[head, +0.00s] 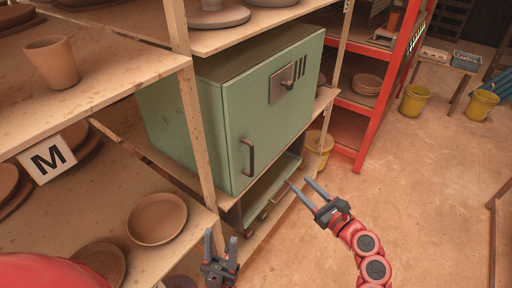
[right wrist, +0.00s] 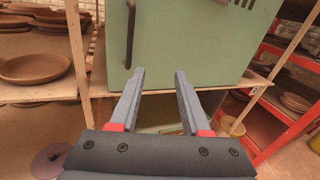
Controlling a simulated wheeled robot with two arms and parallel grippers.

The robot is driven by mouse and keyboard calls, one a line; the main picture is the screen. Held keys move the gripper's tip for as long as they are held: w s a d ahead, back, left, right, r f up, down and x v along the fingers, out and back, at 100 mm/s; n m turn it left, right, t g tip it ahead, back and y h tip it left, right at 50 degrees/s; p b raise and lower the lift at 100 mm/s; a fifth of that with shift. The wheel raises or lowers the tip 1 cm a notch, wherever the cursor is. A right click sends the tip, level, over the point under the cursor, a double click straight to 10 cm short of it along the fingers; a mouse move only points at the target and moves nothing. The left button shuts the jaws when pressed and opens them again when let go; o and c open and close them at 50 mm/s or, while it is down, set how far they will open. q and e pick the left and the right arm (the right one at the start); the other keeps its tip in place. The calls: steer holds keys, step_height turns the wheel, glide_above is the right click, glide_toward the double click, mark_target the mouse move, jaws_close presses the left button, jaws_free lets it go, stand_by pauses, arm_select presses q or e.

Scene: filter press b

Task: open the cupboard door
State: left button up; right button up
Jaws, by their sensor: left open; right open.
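The green cupboard (head: 220,130) stands on a wooden shelf rack, and its door (head: 270,120) looks shut. The door has a dark upright bar handle (head: 248,157) low on its left side and a plate with a knob (head: 287,84) at its upper right. In the right wrist view the handle (right wrist: 130,35) is above and left of my fingers. My right gripper (head: 306,193) is open and empty, in front of and below the door, apart from the handle. My left gripper (head: 221,245) is open and empty, low beside the shelf post.
Shelves at left hold a clay cup (head: 52,62), a bowl (head: 157,218) and a sign marked M (head: 47,158). A wooden post (head: 196,120) stands just left of the cupboard. A red rack (head: 400,70) and yellow buckets (head: 414,101) stand beyond.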

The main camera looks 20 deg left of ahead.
mark_target(253, 156)
steer(key=s+a+r+g+y, duration=0.2)
steer(key=s+a+r, duration=0.1)
steer(key=shift+n, duration=0.4)
steer(key=p+x, duration=0.3)
steer(key=x, duration=1.2)
steer(key=shift+w+a+f, duration=0.1)
steer(key=shift+w+a, duration=0.15)
steer(key=shift+a, duration=0.1)
steer(key=shift+w+a+f, duration=0.1)
steer(key=shift+w+a, duration=0.2)
steer(key=shift+a, duration=0.15)
steer(key=shift+c, duration=0.4)
jaws_close()
